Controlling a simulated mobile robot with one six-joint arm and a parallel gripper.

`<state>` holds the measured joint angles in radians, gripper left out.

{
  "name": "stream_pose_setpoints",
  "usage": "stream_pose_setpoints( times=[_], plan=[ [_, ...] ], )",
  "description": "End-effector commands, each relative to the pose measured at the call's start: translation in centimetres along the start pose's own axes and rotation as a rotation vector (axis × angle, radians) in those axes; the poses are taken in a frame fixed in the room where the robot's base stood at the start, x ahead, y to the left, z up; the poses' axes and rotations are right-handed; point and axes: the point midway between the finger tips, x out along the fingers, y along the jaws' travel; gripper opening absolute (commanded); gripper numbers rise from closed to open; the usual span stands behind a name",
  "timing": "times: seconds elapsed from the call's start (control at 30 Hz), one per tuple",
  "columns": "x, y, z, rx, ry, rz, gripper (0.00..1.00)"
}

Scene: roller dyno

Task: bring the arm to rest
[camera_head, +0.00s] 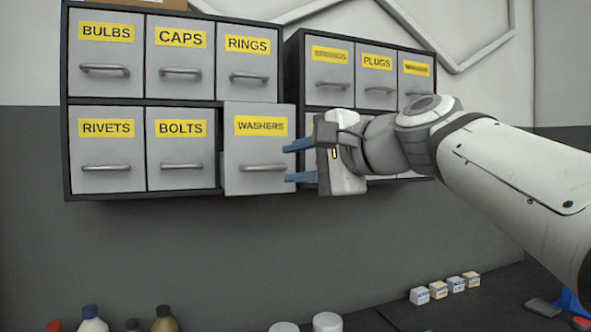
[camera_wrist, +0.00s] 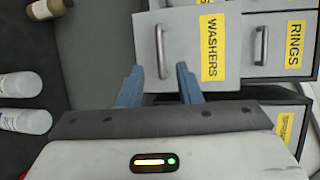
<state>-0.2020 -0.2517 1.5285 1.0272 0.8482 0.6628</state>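My gripper (camera_head: 288,162) is open and empty, with its two blue fingers spread one above the other in the head view. It is just in front of the WASHERS drawer (camera_head: 259,148), which stands out a little from the cabinet. In the wrist view, the WASHERS drawer's handle (camera_wrist: 160,52) lies beyond the fingertips (camera_wrist: 158,80), in line with the gap between them. The fingers look clear of the handle. My arm reaches in from the right and hides part of the second cabinet.
The left cabinet (camera_head: 66,100) has other labelled drawers that look shut. The right cabinet (camera_head: 293,80) is close behind my gripper. Small boxes (camera_head: 420,295) and bottles (camera_head: 92,320) stand on the surface below. The space between cabinets and surface is free.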

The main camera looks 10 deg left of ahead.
Motion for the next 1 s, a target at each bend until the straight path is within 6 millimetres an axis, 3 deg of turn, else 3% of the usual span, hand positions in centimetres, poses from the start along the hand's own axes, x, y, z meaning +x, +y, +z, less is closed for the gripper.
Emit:
stream_pose_setpoints(
  times=[0.2,0.7,0.77,0.87,1.0],
  plan=[
    [-2.0,0.1,0.0,0.0,0.001,0.001,0.32],
    [-2.1,0.7,-0.2,-0.01,0.008,0.019,0.32],
    [-2.0,2.2,-0.8,-0.03,0.024,0.055,0.32],
    [-2.1,6.8,-2.4,-0.098,0.067,0.171,0.32],
    [-3.5,16.8,-4.9,-0.248,0.112,0.428,0.32]
  ],
)
